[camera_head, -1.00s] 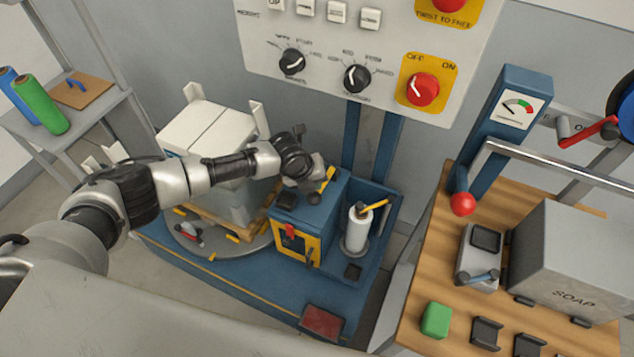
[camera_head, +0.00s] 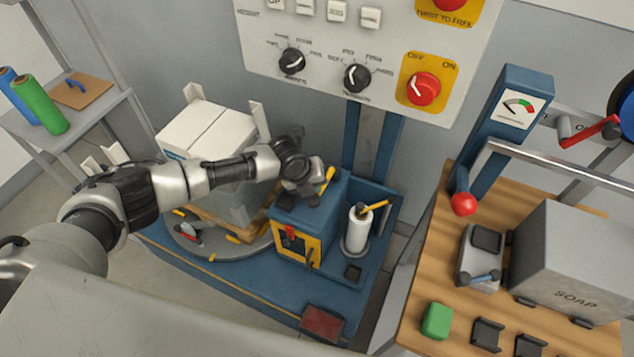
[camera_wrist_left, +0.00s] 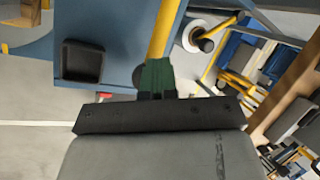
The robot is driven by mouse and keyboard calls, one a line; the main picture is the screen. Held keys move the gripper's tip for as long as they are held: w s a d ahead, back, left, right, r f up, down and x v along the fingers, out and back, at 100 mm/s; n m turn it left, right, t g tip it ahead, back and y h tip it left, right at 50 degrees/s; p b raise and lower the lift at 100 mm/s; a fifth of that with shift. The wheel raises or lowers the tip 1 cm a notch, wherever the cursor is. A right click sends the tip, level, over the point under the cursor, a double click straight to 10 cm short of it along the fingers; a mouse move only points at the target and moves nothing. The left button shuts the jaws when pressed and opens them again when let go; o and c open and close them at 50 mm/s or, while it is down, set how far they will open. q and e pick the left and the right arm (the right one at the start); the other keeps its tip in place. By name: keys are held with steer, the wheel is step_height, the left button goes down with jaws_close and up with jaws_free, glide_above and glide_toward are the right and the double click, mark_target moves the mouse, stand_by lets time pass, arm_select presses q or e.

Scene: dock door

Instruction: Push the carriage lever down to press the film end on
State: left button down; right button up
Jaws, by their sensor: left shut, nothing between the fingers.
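The blue carriage (camera_head: 302,218) with a yellow-framed front stands beside the turntable in the head view. A yellow lever (camera_head: 329,177) rises at its top, by my left gripper (camera_head: 310,190). In the left wrist view, a yellow bar (camera_wrist_left: 164,28), apparently this lever, runs down to the shut fingertips (camera_wrist_left: 157,78) of my left gripper. The fingers are empty; I cannot tell whether they touch the bar. The wrist hides part of the carriage top. I cannot make out the film end. My right gripper is out of view.
White boxes (camera_head: 205,130) stand on a pallet on the turntable (camera_head: 200,240), under my left forearm. A white roll (camera_head: 357,232) with a yellow handle stands right of the carriage. A control panel (camera_head: 350,50) hangs above. A wooden bench (camera_head: 425,290) is at the right.

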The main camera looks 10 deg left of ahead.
arm_select(q)
steer(key=shift+w+d+r+p, duration=0.1)
steer(key=shift+w+r+p, duration=0.2)
steer(key=shift+r, duration=0.45)
steer(key=shift+w+d+r+p, duration=0.1)
steer(key=shift+w+r+p, duration=0.15)
steer(key=shift+r, duration=0.45)
steer(key=shift+w+r+p, duration=0.2)
steer(key=shift+w+r, duration=0.15)
steer(key=shift+r, duration=0.4)
steer(key=r, duration=0.1)
steer(key=w+r+p, duration=0.1)
steer(key=r, duration=0.1)
steer(key=w+r, duration=0.1)
steer(key=shift+d+r, duration=0.2)
steer(key=shift+r, duration=0.1)
